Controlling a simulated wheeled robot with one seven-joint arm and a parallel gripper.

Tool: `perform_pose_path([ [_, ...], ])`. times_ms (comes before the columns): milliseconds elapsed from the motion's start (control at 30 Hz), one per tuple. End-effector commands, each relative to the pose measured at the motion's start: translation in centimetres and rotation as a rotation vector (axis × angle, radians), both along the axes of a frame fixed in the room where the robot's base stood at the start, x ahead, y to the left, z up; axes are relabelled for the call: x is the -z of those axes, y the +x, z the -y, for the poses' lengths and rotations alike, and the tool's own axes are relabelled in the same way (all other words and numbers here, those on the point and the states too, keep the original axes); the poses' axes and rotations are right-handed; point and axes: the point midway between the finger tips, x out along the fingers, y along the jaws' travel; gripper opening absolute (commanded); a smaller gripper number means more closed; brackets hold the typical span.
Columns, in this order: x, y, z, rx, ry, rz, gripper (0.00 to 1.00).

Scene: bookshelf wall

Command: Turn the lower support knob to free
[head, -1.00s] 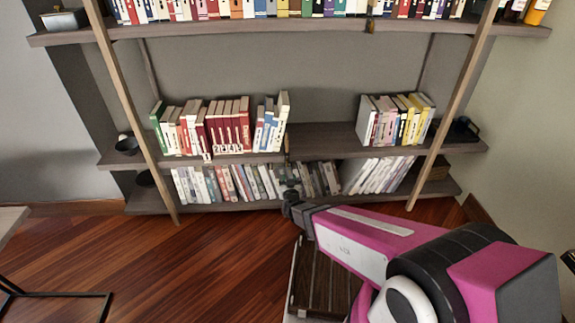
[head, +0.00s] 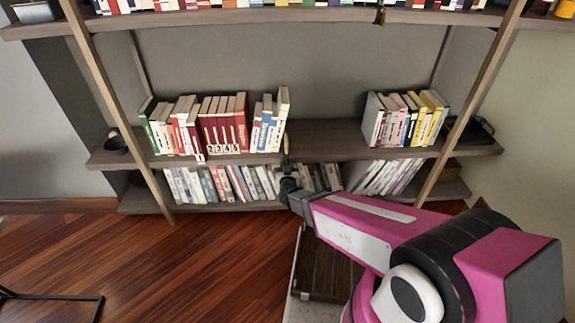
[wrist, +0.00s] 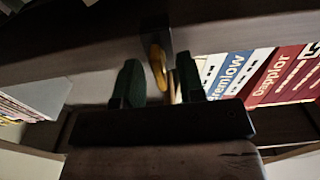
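The lower support knob is a small brass-yellow lever (wrist: 157,66) on a dark bracket (wrist: 156,38) at the shelf edge in the wrist view. In the head view the lower knob (head: 286,142) stands upright at the front edge of the middle shelf. My gripper (wrist: 159,78) is open, with dark green fingers on either side of the lever in the picture. The lever seems at or just beyond the fingertips, and I see no contact. In the head view my gripper (head: 287,176) is just below the shelf edge and partly hidden by my arm.
A second knob (head: 380,16) sits on the upper shelf edge. Books stand on the middle shelf left (head: 222,125) and right (head: 402,118), and on the bottom shelf (head: 240,183). Slanted wooden posts flank the shelves.

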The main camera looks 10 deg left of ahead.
Motion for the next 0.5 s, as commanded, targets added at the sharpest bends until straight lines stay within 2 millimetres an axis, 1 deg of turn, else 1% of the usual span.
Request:
perform_pose_path([
  [67,0.0,0.0,0.01,0.0,0.0,0.0,0.36],
  [100,0.0,0.0,0.01,0.0,0.0,0.0,0.33],
  [167,0.0,0.0,0.01,0.0,0.0,0.0,0.13],
  [200,0.0,0.0,0.01,0.0,0.0,0.0,0.0],
  [500,0.0,0.01,0.0,0.0,-0.011,0.003,0.0],
])
